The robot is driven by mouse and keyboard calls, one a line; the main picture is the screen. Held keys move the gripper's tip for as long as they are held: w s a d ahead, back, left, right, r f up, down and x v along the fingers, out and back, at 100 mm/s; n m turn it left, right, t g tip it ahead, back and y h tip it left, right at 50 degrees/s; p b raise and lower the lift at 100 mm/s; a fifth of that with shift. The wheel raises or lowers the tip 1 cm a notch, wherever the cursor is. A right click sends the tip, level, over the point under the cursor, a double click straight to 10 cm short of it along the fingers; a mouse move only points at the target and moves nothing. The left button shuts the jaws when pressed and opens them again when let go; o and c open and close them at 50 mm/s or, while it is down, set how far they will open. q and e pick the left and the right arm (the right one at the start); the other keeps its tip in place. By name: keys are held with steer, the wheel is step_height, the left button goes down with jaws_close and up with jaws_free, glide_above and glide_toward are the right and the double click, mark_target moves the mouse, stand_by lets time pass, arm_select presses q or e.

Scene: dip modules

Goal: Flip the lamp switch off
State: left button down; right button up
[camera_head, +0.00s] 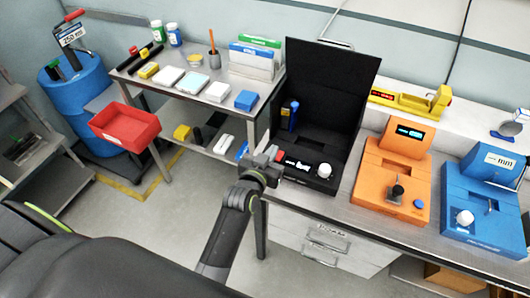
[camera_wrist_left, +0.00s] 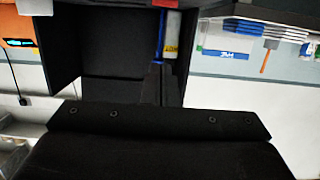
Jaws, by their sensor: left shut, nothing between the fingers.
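The black module (camera_head: 325,105) with tall dark panels stands on the bench at the middle of the head view. Its front deck carries a white knob (camera_head: 324,170) and a small white label (camera_head: 297,164). A small blue upright part (camera_head: 293,115) is inside it. I cannot make out the lamp switch clearly. My left gripper (camera_head: 276,156) is shut and empty at the module's front left edge, beside a red part, and hides that corner. In the left wrist view the dark fingers (camera_wrist_left: 153,85) point into the black box, near a blue part (camera_wrist_left: 161,35) with a yellow label.
An orange module (camera_head: 405,170) and a blue module (camera_head: 485,200) stand to the right on the bench. A red bin (camera_head: 125,127) and a table with small boxes are at the left. A yellow tool (camera_head: 412,100) lies on the ledge behind. The floor between is open.

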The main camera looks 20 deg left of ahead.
arm_select(q)
steer(key=s, duration=0.1)
steer(key=s+r, duration=0.1)
steer(key=s, duration=0.2)
steer(key=shift+s+a+r, duration=0.1)
steer(key=shift+s+r, duration=0.3)
arm_select(e)
steer(key=shift+r, duration=0.65)
